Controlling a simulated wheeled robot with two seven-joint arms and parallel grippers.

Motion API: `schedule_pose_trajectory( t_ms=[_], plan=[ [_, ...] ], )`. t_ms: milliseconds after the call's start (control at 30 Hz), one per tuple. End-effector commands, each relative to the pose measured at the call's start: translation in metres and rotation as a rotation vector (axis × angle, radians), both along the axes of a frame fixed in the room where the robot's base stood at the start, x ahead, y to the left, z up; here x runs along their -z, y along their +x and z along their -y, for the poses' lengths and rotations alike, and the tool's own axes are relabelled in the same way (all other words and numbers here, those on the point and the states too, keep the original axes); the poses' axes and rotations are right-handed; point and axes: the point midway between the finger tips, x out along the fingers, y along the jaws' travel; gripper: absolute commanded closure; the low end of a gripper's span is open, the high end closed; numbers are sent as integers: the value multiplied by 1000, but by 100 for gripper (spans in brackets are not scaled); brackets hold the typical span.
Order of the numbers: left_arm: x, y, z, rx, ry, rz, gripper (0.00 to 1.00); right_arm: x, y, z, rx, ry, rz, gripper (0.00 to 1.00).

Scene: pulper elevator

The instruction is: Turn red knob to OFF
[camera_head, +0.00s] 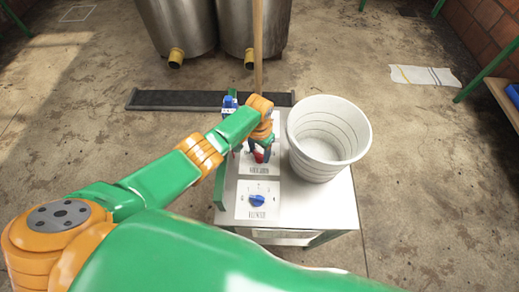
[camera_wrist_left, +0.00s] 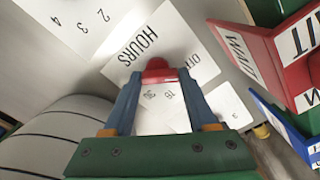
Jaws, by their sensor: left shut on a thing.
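The red knob (camera_head: 259,156) sits on a white dial plate on top of the white cabinet (camera_head: 310,205). My left gripper (camera_head: 260,150) reaches down over it from above. In the left wrist view the red knob (camera_wrist_left: 158,70) is between the fingertips of my left gripper (camera_wrist_left: 158,80), which are shut on it. The plate around it carries the words HOURS and OFF and some numbers, partly covered by the fingers. The knob's exact pointing direction is hidden. My right gripper is not in view.
A blue knob (camera_head: 257,200) on its own dial plate is nearer on the cabinet. A white bucket (camera_head: 328,138) stands close on the right. Red and blue signs (camera_wrist_left: 275,65) stand beside the plate. Metal tanks (camera_head: 180,25) and a wooden pole (camera_head: 258,45) are behind.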

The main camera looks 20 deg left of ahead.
Motion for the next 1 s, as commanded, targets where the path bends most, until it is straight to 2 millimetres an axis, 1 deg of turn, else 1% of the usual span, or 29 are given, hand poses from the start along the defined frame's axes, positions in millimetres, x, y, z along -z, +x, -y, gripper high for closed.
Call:
schedule_pose_trajectory(
  t_ms=[100,333,867,900,1000],
  plan=[
    [-1,0,1,-56,-1,0,98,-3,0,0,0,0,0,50],
    [0,-1,0,-124,0,-1,98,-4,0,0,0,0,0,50],
    [0,0,0,-146,0,0,98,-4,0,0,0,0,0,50],
    [0,0,0,-146,0,0,37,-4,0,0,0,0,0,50],
    [0,0,0,-145,0,0,12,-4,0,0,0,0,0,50]
  ],
)
